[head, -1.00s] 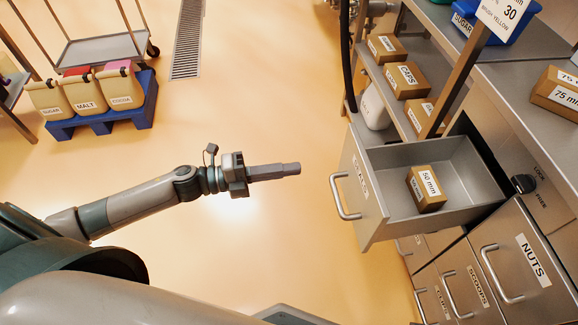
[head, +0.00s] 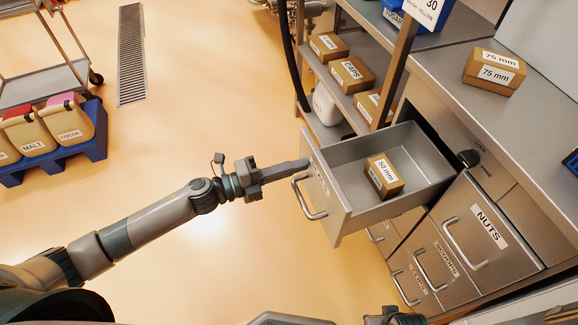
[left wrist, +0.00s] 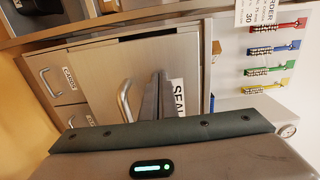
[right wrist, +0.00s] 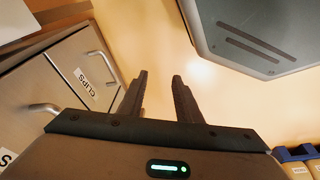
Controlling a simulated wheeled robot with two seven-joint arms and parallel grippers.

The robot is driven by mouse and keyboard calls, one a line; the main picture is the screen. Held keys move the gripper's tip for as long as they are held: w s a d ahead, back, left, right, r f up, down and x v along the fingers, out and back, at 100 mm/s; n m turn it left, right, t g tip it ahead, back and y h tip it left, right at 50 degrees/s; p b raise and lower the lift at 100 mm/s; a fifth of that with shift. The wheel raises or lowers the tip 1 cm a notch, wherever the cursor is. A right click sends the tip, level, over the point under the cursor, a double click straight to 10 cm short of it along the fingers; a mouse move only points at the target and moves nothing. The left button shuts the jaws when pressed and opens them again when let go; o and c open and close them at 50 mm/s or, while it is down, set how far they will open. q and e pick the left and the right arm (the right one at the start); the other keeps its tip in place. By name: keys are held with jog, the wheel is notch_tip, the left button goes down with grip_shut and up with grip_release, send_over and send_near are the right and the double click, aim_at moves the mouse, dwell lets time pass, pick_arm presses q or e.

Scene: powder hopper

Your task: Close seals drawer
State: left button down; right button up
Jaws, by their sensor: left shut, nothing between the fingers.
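The seals drawer (head: 328,205) is pulled well out of the steel cabinet, with a brown 50 mm box (head: 384,176) inside. Its front, with a bar handle (head: 307,198) and partly covered SEALS label (left wrist: 178,96), faces my left arm. My left gripper (head: 304,164) is shut and empty, its tips at the upper part of the drawer front beside the handle. I cannot tell whether they touch. In the left wrist view the fingers (left wrist: 159,80) point at the front between handle and label. My right gripper (right wrist: 160,76) is open and empty, near the CLIPS drawer (right wrist: 78,70).
Closed drawers, including NUTS (head: 482,232), sit beside and below the open one. A 75 mm box (head: 494,72) stands on the worktop (head: 450,75). Shelf boxes (head: 352,74) stand behind. A blue pallet (head: 95,130) with bins is at left; the floor between is clear.

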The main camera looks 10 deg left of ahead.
dwell(0.3)
